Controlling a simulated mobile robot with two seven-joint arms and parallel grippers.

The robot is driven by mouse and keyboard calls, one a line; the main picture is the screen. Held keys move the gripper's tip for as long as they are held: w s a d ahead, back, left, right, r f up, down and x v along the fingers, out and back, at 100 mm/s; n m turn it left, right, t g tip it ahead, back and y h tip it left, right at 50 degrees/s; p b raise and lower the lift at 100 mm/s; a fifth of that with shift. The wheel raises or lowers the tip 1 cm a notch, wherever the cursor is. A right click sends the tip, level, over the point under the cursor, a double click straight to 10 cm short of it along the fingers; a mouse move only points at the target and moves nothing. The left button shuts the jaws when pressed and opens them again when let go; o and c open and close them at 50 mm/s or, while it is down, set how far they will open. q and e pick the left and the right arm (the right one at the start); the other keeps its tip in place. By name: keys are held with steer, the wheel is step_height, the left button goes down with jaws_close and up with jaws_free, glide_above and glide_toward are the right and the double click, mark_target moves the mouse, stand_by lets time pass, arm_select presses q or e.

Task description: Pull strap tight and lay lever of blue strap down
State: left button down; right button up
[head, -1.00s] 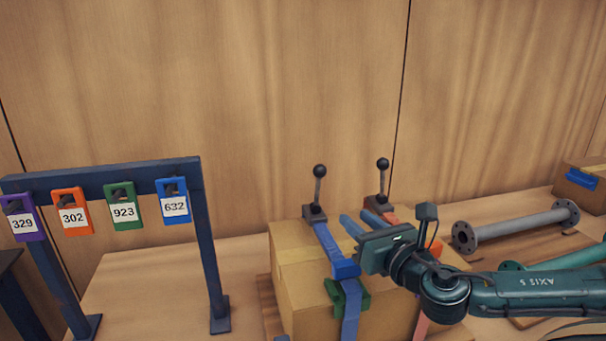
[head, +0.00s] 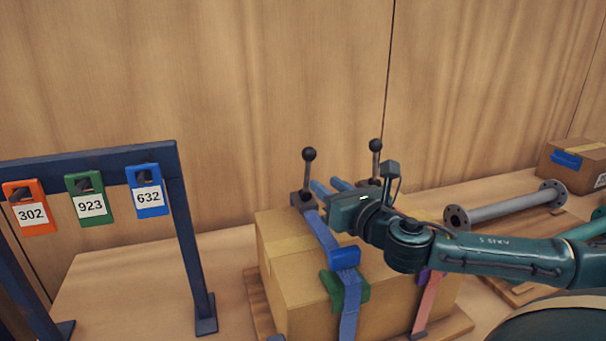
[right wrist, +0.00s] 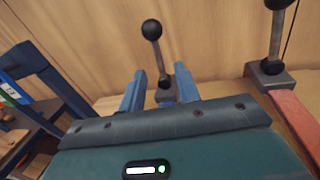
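The blue strap (head: 319,228) runs over the top of a cardboard box (head: 288,257) and down its front, with a blue block (head: 344,257) and a green piece (head: 331,288) at the front edge. Its black-knobbed lever (head: 308,170) stands upright at the strap's far end. My right gripper (head: 331,187) is open, its two blue fingers beside the lever in the head view. In the right wrist view the lever (right wrist: 157,55) rises beyond the gap between the fingers (right wrist: 160,90); contact cannot be told. My left gripper is not in view.
A second, pink strap (head: 427,300) has its own upright lever (head: 375,160) just right. A dark rack (head: 190,240) with numbered coloured tags stands left. A grey flanged pipe (head: 505,207) and another box (head: 575,165) lie right. Table between rack and box is clear.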

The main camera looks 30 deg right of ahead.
mark_target(309, 172)
steer(key=w+p, duration=0.2)
steer(key=w, duration=0.8)
steer(key=shift+d+r+p, duration=0.1)
steer(key=shift+p, duration=0.25)
steer(key=shift+s, duration=0.1)
jaws_close()
